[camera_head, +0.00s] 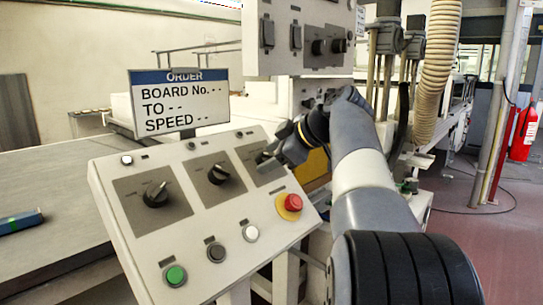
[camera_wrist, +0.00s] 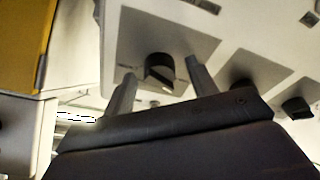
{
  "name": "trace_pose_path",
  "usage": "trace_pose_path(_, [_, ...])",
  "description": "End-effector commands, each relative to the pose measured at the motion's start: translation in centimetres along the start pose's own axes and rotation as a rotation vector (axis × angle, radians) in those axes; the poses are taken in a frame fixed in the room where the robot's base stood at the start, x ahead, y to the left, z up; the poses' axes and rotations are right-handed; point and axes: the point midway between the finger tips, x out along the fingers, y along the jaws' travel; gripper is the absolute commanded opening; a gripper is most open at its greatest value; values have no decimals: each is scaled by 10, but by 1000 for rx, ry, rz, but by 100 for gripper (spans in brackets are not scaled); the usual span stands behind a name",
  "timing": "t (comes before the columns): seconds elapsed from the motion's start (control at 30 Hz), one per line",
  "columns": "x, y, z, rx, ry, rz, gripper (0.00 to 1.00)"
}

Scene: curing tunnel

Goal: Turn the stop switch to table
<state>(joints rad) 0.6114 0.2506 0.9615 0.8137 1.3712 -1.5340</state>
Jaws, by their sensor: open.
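A sloped control panel (camera_head: 225,255) carries three black rotary knobs on dark plates. The left knob (camera_head: 156,194) and middle knob (camera_head: 218,173) are in clear view. The right knob is mostly hidden behind my gripper (camera_head: 268,158) in the head view. In the wrist view that right knob (camera_wrist: 160,70) shows between the two fingers of my gripper (camera_wrist: 161,72), which are open on either side of it with visible gaps. I cannot tell how deep the fingers reach around it. The knob labels are too small to read, so I cannot tell which is the stop switch.
A red emergency button (camera_head: 292,202) on yellow, white and grey buttons and a green button (camera_head: 175,275) line the panel's lower edge. An order sign (camera_head: 180,100) reads "BOARD No. --, TO --, SPEED --". An upper switch box (camera_head: 300,40) hangs above my arm.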

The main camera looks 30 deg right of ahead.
Motion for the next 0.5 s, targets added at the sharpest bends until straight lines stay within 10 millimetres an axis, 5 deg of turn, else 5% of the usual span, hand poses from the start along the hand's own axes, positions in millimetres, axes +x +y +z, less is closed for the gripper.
trace_pose_path(0.5, [-89,1,0,1,-2,3,55])
